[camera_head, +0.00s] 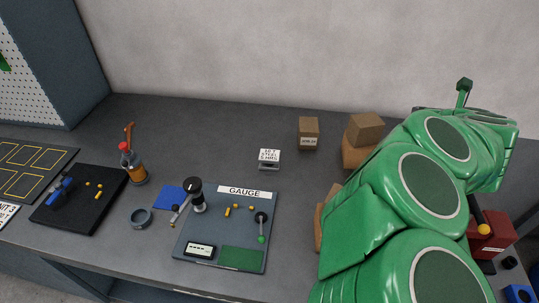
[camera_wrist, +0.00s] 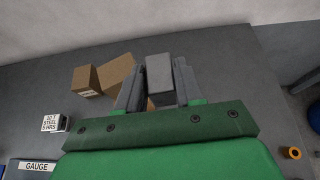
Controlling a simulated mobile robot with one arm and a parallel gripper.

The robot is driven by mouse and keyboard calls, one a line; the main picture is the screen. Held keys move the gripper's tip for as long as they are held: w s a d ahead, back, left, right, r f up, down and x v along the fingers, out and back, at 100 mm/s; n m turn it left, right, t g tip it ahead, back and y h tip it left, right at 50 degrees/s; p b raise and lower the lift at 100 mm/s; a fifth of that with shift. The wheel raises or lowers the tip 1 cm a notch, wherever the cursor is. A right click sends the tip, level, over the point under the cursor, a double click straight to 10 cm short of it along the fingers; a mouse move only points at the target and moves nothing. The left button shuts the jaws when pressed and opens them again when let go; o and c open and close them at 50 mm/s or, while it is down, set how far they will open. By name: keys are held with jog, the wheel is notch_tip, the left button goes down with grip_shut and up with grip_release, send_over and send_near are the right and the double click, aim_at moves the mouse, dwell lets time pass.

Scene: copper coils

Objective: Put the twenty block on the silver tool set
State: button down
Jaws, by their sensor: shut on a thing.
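My gripper (camera_wrist: 159,78) is shut on a plain grey block (camera_wrist: 159,76), held between its two grey fingers in the wrist view. No number shows on the block's visible faces. In the head view my green arm fills the right side and hides the fingers and the block. A small block with a white lettered face (camera_head: 269,158), reading something like "SET STEEL", stands on the grey bench behind the gauge board. It also shows at the left of the wrist view (camera_wrist: 55,123), apart from my gripper. I cannot tell which thing is the silver tool set.
Cardboard boxes (camera_head: 308,133) (camera_wrist: 86,80) stand near the back, some partly behind my arm. A gauge board (camera_head: 238,258) with small fittings lies front centre. A bottle (camera_head: 133,165) and a black tray (camera_head: 60,223) are left. A red box (camera_head: 497,239) is right.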

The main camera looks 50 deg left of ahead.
jog(key=s+a+f+n+g+y, duration=0.1)
jog(key=s+a+n+g+y, duration=0.3)
jog(key=a, duration=0.6)
jog(key=n+g+h, duration=0.2)
jog(key=n+g, duration=0.7)
jog(key=g, duration=0.1)
send_over(273, 156)
jog(key=shift+t+y, duration=0.3)
jog(key=shift+f, duration=8.85)
jog(key=shift+f, duration=0.1)
jog(key=c, duration=0.7)
grip_release()
